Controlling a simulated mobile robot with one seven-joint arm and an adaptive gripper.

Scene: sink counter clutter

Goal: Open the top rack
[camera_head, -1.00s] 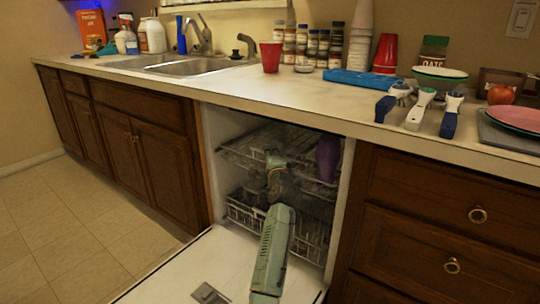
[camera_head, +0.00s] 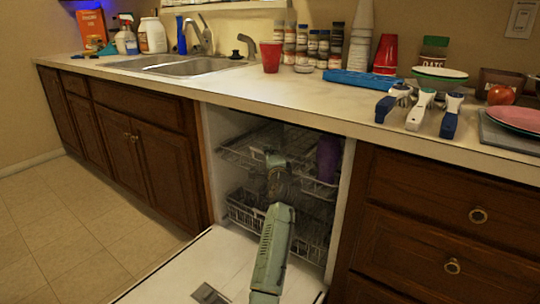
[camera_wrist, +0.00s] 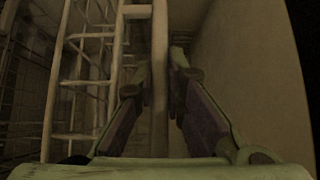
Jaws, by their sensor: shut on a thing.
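The dishwasher's top rack (camera_head: 238,153) is a wire rack inside the open dishwasher cavity, above the lower rack. My gripper (camera_head: 276,160) is at the front of the top rack. In the wrist view, the gripper's two fingers (camera_wrist: 160,72) are on either side of a bar of the top rack (camera_wrist: 160,100) and closed on it. The fingertips are hard to make out in the head view. A purple cup (camera_head: 328,160) stands in the right side of the top rack.
The lower rack (camera_head: 245,212) sits below, inside the cavity. The dishwasher door (camera_head: 170,270) is folded down in front, with my arm above it. Wooden drawers (camera_head: 440,230) and cabinets (camera_head: 130,150) flank the opening. The counter above carries clutter.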

